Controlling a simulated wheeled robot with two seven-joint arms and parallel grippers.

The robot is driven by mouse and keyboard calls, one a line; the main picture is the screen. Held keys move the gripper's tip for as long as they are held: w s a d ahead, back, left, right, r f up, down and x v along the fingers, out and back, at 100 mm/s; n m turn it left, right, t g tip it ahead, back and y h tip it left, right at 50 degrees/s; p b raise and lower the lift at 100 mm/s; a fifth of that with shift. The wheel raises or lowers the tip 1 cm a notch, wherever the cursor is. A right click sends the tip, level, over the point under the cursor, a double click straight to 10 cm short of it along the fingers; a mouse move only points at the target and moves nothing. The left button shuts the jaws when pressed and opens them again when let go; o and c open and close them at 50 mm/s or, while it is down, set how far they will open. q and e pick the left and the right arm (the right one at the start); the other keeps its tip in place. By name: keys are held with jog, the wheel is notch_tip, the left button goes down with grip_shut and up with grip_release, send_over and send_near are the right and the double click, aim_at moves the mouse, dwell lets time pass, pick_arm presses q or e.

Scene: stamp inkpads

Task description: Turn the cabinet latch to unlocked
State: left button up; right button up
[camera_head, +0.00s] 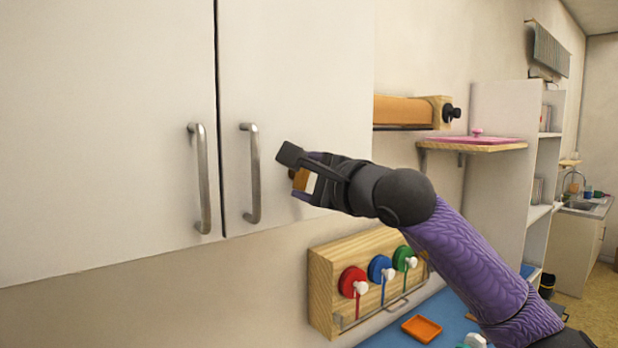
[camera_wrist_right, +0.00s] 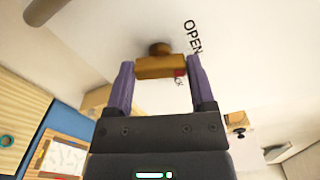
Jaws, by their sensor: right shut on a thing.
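The cabinet latch (camera_head: 301,180) is a small brown-orange bar on the right white cabinet door (camera_head: 300,70), right of the door's metal handle. My right gripper (camera_head: 308,172) is at the latch and partly hides it. In the right wrist view, the latch bar (camera_wrist_right: 160,67) lies between the two purple fingers of my right gripper (camera_wrist_right: 160,76), which is shut on it. A round knob or pivot shows behind the bar. The word OPEN (camera_wrist_right: 193,37) is printed on the door near the right finger. A small red mark (camera_wrist_right: 180,73) shows beside the bar. My left gripper is out of view.
Two vertical metal handles (camera_head: 252,175) stick out from the cabinet doors. Below hangs a wooden rack (camera_head: 320,285) with red, blue and green discs. An orange tray (camera_head: 421,328) lies on a blue surface. A wooden shelf (camera_head: 470,146) holds a pink lidded item.

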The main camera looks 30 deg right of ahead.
jog(key=shift+f+n, duration=0.1)
jog(key=shift+n, duration=1.9)
jog(key=o, duration=1.2)
jog(key=s+b, duration=0.4)
jog(key=s, duration=0.6)
jog(key=shift+d+b, duration=0.35)
